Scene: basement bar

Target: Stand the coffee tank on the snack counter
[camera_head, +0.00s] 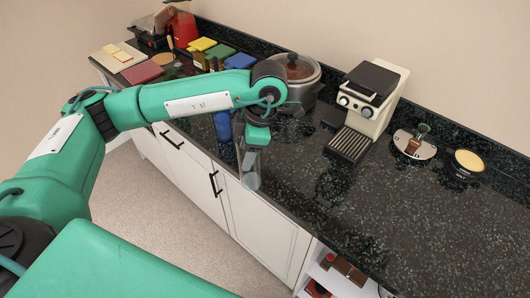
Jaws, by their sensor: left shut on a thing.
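My left gripper (254,150) hangs at the end of the green arm near the front edge of the counter. It is shut on a clear, see-through tank (252,171), which I take for the coffee tank. The tank hangs roughly upright below the gripper and shows against the counter's front edge; I cannot tell whether it touches the counter. The snack counter (400,205) is a dark speckled worktop. My right gripper is not in view.
A cream coffee machine (372,97) stands right of the gripper, and a steel pot (300,73) behind it. A blue item (223,126) is left of the tank. The counter's front right is clear.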

